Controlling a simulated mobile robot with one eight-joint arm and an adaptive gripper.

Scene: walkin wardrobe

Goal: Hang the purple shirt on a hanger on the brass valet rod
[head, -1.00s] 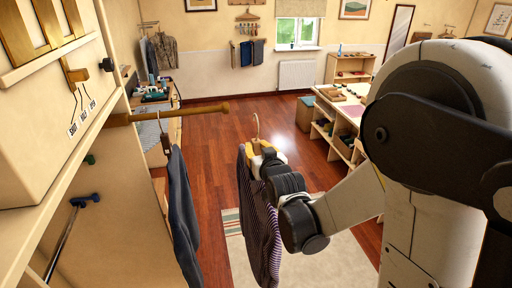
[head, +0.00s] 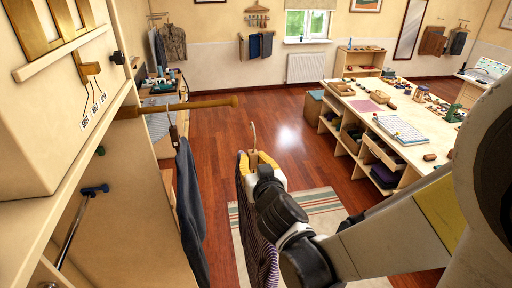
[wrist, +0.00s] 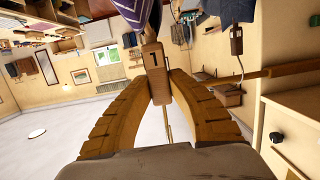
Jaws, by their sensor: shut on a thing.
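My gripper (head: 262,165) is shut on the wooden neck of a hanger, below its hook (head: 253,135). The purple striped shirt (head: 258,225) hangs from this hanger, partly hidden behind my gripper. In the wrist view the fingers (wrist: 157,85) close around a neck block marked 1 (wrist: 153,60), with a bit of striped shirt (wrist: 138,17) beyond. The brass valet rod (head: 190,104) sticks out from the wardrobe at left and ends in a knob. The held hook is right of the rod's end and apart from it. The rod also shows in the wrist view (wrist: 290,70).
A dark garment (head: 190,200) hangs on the rod from a tagged hanger, left of the shirt. The wardrobe panel (head: 110,215) stands at left. Open red-brown floor (head: 290,165) lies beyond, with a rug (head: 315,205) and a cluttered island (head: 385,110) at right.

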